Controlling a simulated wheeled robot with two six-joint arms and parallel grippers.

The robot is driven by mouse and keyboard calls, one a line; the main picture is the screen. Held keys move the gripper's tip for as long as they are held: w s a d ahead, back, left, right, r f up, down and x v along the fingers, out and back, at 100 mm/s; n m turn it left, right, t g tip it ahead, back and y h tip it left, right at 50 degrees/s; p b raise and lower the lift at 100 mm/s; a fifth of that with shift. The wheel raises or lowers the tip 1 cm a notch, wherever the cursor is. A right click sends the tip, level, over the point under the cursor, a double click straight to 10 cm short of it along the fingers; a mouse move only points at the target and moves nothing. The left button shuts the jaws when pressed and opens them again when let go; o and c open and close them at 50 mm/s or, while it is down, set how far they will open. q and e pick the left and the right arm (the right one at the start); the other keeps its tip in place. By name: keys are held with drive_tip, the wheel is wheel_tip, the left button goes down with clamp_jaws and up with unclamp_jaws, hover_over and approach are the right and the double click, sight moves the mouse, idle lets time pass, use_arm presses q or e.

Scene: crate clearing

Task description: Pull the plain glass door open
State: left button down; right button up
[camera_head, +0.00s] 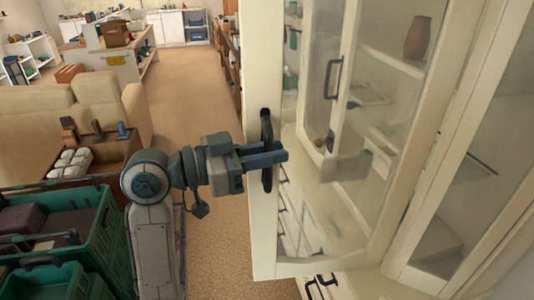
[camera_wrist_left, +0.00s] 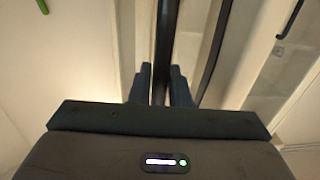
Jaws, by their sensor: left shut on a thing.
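The plain glass door (camera_head: 264,225) has a cream frame and a clear pane. It stands swung out from the cream cabinet (camera_head: 425,270) at the right of the head view. Its dark upright handle (camera_head: 266,125) is on the left part of the frame. My left gripper (camera_head: 277,156) comes in from the left and is shut on this handle. In the left wrist view the dark handle bar (camera_wrist_left: 164,45) runs between the two fingers of my left gripper (camera_wrist_left: 160,85). The fingers partly hide the handle. My right gripper is not in view.
A second glass door with a dark handle (camera_head: 333,76) and shelves with a brown vase (camera_head: 418,38) show through the pane. Green crates (camera_head: 110,235) stand at the lower left, near a beige sofa (camera_head: 60,105). Carpet floor (camera_head: 185,70) is clear behind my arm.

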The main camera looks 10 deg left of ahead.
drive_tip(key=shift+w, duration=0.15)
use_arm(q)
drive_tip(key=c, duration=1.4)
unclamp_jaws()
drive_tip(key=shift+c, duration=0.2)
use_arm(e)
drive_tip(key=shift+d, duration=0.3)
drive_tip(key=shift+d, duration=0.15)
